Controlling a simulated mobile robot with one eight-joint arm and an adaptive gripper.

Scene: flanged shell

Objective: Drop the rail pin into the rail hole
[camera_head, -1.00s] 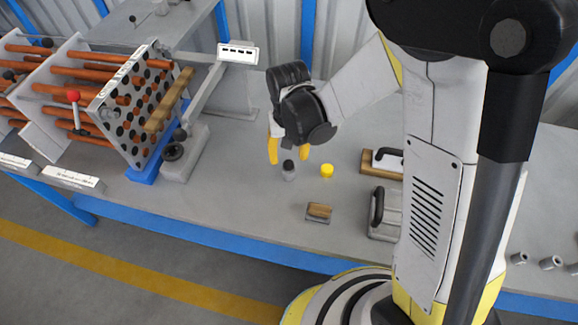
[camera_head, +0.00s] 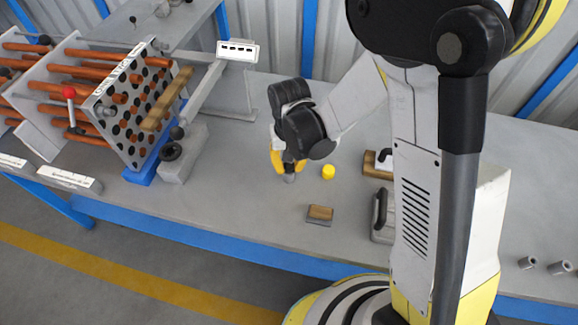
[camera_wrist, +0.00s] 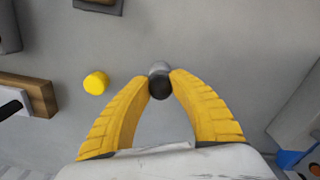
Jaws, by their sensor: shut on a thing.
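The rail pin appears to be the small grey piece with a black knob (camera_wrist: 160,86) between my fingertips in the wrist view. In the head view its grey lower part (camera_head: 290,179) shows just below the yellow fingers, at or very near the table top. My gripper (camera_head: 288,170) points down and is shut on it; in the wrist view the tips of my gripper (camera_wrist: 160,78) press on both sides of it. A grey rail (camera_head: 206,90) runs beside the perforated tube plate (camera_head: 133,100) at the left. I cannot make out the rail hole.
A yellow cap (camera_head: 328,172) stands close to the right of the pin. A wood-topped block (camera_head: 320,213) lies nearer the table's front edge. Black-handled tools (camera_head: 382,215) lie further right. The table (camera_head: 235,200) is clear between the pin and the rail's base.

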